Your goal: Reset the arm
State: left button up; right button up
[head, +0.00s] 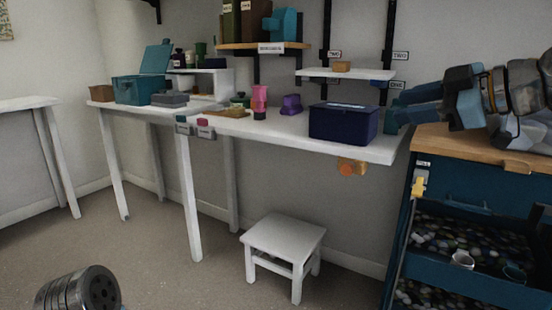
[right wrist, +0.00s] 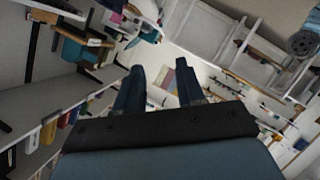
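My right gripper (head: 391,107) reaches in from the right in the head view. It is above the wooden top of the teal drawer cabinet, near the right end of the white table. In the right wrist view its two dark blue fingers (right wrist: 159,72) stand apart with nothing between them, so it is open and empty. A grey rounded part at the bottom left of the head view appears to be of my left arm. My left gripper itself is out of view.
The white table (head: 285,133) holds a dark blue box (head: 343,122), close to the right gripper, and a teal box (head: 138,90). A white stool (head: 284,238) stands in front. The teal cabinet (head: 474,190) is at right. Floor at left is clear.

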jog(key=w+a+f+m+g+h, duration=0.1)
jog(key=w+f+m, duration=0.4)
jog(key=f, duration=0.7)
jog(key=w+a+f+m+g+h, duration=0.1)
jog(key=w+f+m+h, duration=0.1)
jog(key=w+f, duration=0.75)
jog(key=s+a+f+m+g+h, duration=0.1)
jog(key=s+f+m+g, duration=0.15)
jog(key=f, duration=1.25)
jog(key=s+a+f+m+g+h, duration=0.1)
jog(key=s+a+f+m, duration=0.15)
jog(key=f, duration=1.25)
jog(key=s+a+f+m+g+h, duration=0.1)
jog(key=s+f+m, duration=0.1)
jog(key=s+f, duration=0.55)
jog(key=s+a+f+m+g, duration=0.1)
jog(key=s+f, duration=0.3)
jog(key=f, duration=0.6)
jog(key=s+a+f+m+g, duration=0.15)
jog(key=s+f, duration=0.25)
jog(key=s, duration=0.5)
jog(key=s+a+f+m+g, duration=0.15)
jog(key=s+f, duration=0.25)
jog(key=s, duration=0.5)
notch_tip(320, 180, up, 15)
jog(key=p, duration=1.4)
jog(key=shift+w+a+f+t+p, duration=0.15)
jog(key=shift+w+a+t+p, duration=0.2)
jog(key=shift+a, duration=0.1)
